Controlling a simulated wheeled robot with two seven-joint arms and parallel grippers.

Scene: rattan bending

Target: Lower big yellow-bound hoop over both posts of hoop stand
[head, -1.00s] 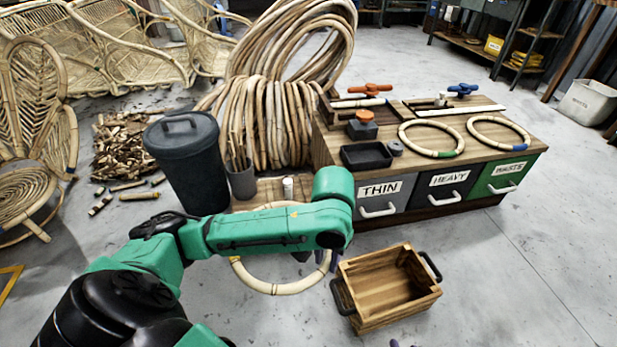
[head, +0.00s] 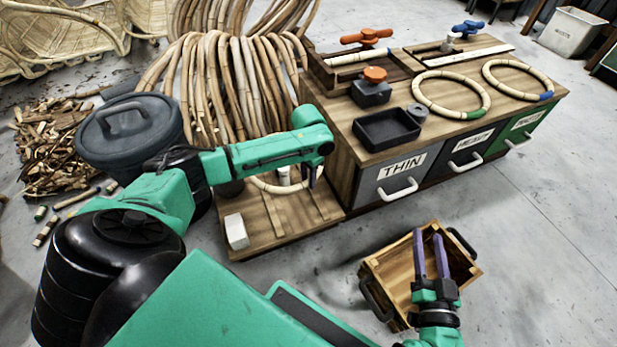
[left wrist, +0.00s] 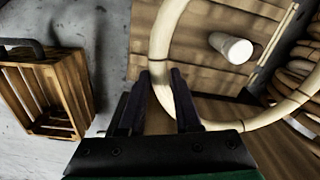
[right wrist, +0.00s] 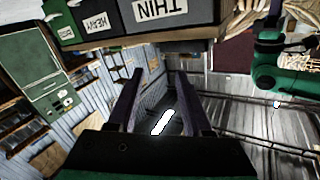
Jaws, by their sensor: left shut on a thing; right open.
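The pale rattan hoop (head: 267,187) is partly hidden behind my left arm in the head view. My left gripper (head: 312,180) is shut on its rim; the left wrist view shows the rim (left wrist: 158,45) between the fingers. The hoop is over the stand's wooden base (head: 290,238). My right gripper (head: 428,236) is open and empty, above the wooden crate.
The crate (head: 397,318) stands on the floor at right. The drawer bench (head: 345,150) with two other hoops is behind right. A dark bin (head: 125,125) and rattan coils (head: 215,90) are behind left.

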